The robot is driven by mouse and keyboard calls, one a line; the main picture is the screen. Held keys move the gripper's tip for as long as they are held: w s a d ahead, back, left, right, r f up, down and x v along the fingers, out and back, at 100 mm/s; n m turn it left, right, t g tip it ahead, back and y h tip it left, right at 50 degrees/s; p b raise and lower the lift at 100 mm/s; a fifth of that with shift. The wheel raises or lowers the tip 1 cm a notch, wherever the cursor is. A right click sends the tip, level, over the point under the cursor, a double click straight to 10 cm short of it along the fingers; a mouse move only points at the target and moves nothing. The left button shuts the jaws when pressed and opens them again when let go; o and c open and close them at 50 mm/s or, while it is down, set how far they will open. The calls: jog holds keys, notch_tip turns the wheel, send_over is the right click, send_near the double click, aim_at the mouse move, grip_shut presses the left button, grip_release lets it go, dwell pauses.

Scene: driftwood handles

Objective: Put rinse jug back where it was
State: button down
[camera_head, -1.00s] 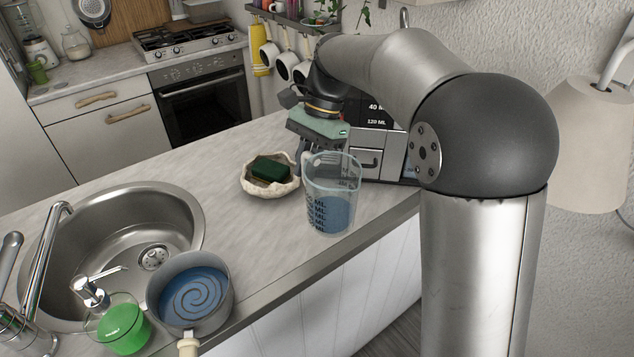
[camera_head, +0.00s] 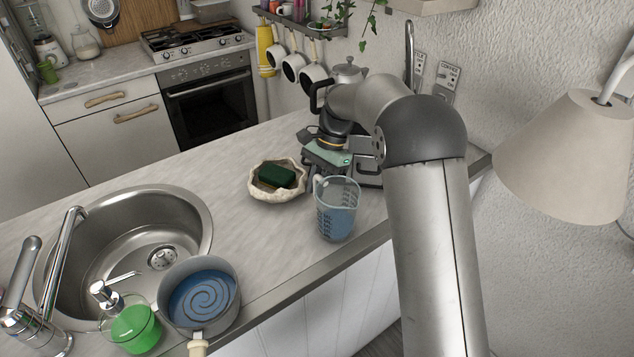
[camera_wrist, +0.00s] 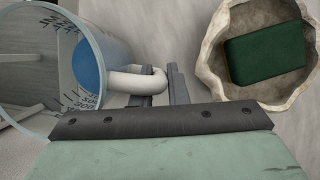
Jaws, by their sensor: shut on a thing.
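The rinse jug (camera_head: 337,211) is a clear measuring jug with dark markings and blue liquid in its lower part. It is upright over the counter, near its front edge; I cannot tell whether its base touches the counter. My gripper (camera_head: 318,179) is at the jug's handle, on the jug's far left side. In the wrist view the gripper (camera_wrist: 172,85) is shut on the pale handle, with the jug (camera_wrist: 88,75) to the left of the fingers. The fingertips are partly hidden in the head view.
A scalloped bowl (camera_head: 264,190) with a green sponge (camera_head: 277,175) stands close left of the jug. A pot (camera_head: 226,318) of blue liquid, a soap bottle (camera_head: 136,328) and the sink (camera_head: 62,243) are farther left. The counter between the pot and jug is clear.

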jog(key=shift+f, duration=0.1)
jog(key=c, duration=1.4)
grip_release()
jog(key=shift+c, duration=0.2)
jog(key=b+v, duration=0.1)
jog(key=v, duration=0.6)
jog(key=shift+r, duration=0.4)
